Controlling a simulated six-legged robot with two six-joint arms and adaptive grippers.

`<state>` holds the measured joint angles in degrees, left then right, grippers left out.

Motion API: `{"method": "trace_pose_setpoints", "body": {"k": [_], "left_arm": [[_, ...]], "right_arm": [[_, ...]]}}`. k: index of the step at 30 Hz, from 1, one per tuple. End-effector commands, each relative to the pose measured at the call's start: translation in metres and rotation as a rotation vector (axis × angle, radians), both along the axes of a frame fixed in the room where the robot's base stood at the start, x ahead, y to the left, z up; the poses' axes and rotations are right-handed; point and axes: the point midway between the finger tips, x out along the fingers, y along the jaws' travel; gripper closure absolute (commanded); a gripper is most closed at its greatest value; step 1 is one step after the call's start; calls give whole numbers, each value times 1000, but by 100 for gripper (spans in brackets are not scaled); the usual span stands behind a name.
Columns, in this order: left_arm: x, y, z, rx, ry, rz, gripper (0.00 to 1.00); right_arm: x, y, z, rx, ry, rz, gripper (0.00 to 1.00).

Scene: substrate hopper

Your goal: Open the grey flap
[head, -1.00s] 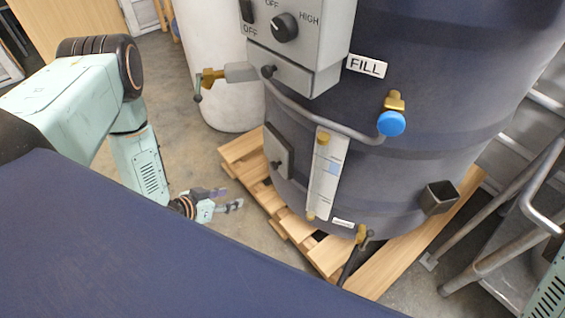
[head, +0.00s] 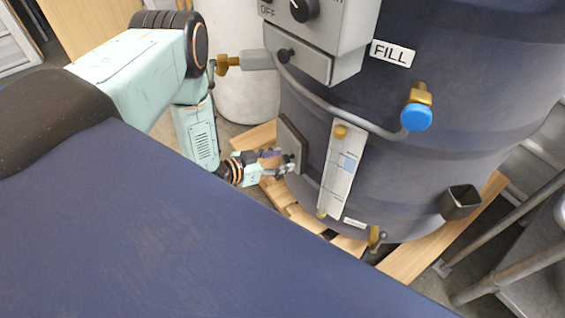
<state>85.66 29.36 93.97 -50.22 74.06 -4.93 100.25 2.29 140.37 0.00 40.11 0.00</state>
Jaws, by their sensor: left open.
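The grey flap (head: 292,140) is a small flat panel on the left side of the dark blue hopper (head: 440,150), below the control box. It looks shut against the hopper wall. In the head view my left gripper (head: 287,163) is open, with its fingertips at the flap's lower part, where its small dark knob sits. The fingers partly cover that spot, so I cannot tell whether they touch the knob. My right gripper is not in view.
A grey control box (head: 335,45) with a dial hangs above the flap. A bent pipe with a blue-capped valve (head: 417,117) and a sight gauge (head: 341,170) are to the right. A wooden pallet (head: 420,255) is underneath. A white drum (head: 245,95) stands behind my left arm.

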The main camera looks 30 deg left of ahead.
Motion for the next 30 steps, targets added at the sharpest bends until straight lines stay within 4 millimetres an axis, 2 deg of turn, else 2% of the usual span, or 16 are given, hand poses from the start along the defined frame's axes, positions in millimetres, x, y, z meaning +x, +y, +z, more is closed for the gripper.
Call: {"method": "trace_pose_setpoints", "body": {"k": [4,13,30], "left_arm": [[10,-4,-4,0,0,-1,50],[13,-5,-3,0,0,-2,51],[12,-5,-4,0,1,-2,100]], "right_arm": [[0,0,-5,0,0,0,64],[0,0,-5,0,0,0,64],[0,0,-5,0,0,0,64]]}}
